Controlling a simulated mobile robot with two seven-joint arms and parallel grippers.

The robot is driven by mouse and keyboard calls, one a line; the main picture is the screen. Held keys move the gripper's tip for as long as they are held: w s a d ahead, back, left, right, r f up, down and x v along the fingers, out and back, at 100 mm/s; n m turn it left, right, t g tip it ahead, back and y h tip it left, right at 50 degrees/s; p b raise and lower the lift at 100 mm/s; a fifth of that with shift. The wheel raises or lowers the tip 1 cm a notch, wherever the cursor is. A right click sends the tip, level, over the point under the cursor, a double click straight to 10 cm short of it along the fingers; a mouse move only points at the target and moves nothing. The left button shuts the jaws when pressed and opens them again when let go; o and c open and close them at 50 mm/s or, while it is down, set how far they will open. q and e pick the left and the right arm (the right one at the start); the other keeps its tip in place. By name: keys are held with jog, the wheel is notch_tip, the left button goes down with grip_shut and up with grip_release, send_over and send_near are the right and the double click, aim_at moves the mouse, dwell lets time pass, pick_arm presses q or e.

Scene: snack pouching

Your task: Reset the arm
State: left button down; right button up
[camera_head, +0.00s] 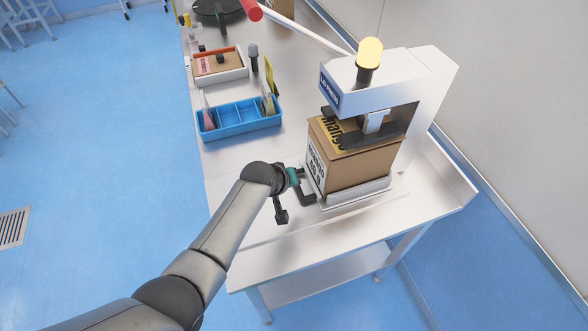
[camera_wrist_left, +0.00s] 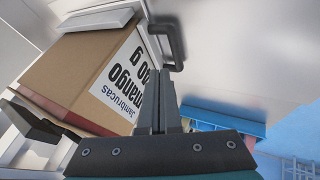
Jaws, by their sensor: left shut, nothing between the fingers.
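My left gripper (camera_head: 303,191) is beside the lower front left corner of a cardboard box, above the bench. Its fingers (camera_wrist_left: 158,85) are together and empty in the left wrist view. The cardboard box (camera_head: 362,168) with a mango label stands upright on the base of a white sealing machine (camera_head: 425,75); the box also shows in the left wrist view (camera_wrist_left: 85,62). A black handle (camera_wrist_left: 170,42) lies just beyond the fingertips in the wrist view; I cannot tell whether they touch it. My right gripper is not in view.
A blue divided bin (camera_head: 238,128) and a white tray with a brown pack (camera_head: 218,63) stand further back on the white bench (camera_head: 235,190). The machine's top lamp (camera_head: 369,52) glows yellow. The bench's front left part is clear.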

pick_arm(q)
jog(key=s+a+r+m+g+y, duration=0.1)
jog(key=s+a+r, duration=0.2)
jog(key=s+a, duration=0.45)
jog(key=s+a+r+m+g+y, duration=0.1)
jog(key=s+a+r+m+y, duration=0.3)
jog(key=s, duration=0.7)
jog(key=s+a+r+n+h, duration=0.1)
jog(key=s+a+r, duration=0.1)
jog(key=s+a, duration=0.6)
jog(key=s+f+g+b, duration=0.25)
jog(key=f+b, duration=0.95)
jog(key=f, duration=2)
jog(key=s+a+f+b, duration=0.1)
jog(key=s+f+b, duration=0.5)
jog(key=f, duration=0.7)
jog(key=s+a+f+b, duration=0.1)
jog(key=s+f+b, duration=0.5)
jog(key=s+f, duration=0.4)
notch_tip(320, 180, down, 4)
jog(key=shift+s+f, duration=0.1)
jog(key=shift+s, duration=0.2)
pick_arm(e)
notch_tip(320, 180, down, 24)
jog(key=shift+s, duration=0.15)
pick_arm(q)
jog(key=shift+g, duration=0.25)
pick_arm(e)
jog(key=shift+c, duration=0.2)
